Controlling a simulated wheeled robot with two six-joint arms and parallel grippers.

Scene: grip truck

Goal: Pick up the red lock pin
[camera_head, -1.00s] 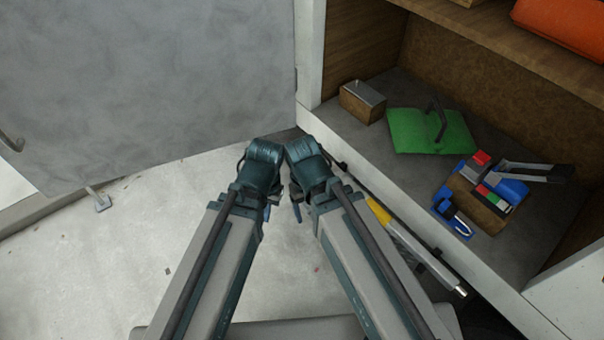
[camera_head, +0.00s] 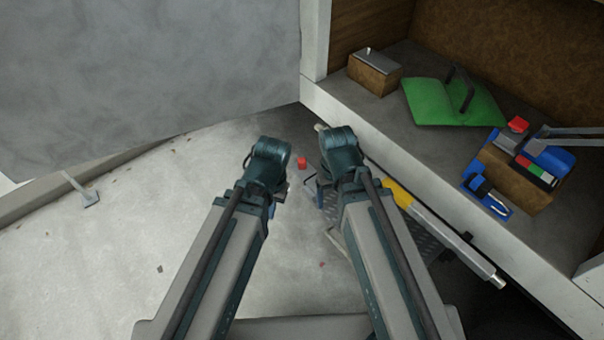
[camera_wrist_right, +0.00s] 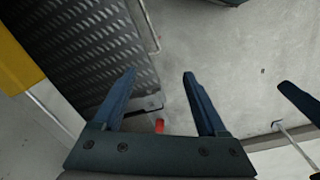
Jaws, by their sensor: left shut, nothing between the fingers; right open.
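The red lock pin (camera_head: 302,162) shows as a small red piece between my two arms, low near the floor. In the right wrist view the red pin (camera_wrist_right: 159,126) is by the corner of a tread plate, partly hidden by my gripper's body. My right gripper (camera_wrist_right: 159,74) is open and empty; the pin shows between the bases of its fingers, and I cannot tell the height gap. My left gripper (camera_head: 279,198) is shut and empty, left of the pin, its fingers mostly hidden by its wrist.
The dark metal tread plate (camera_wrist_right: 75,50) lies beside the pin; a yellow-and-grey bar (camera_head: 398,194) runs along the shelf edge. Open floor (camera_head: 130,250) is at the left.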

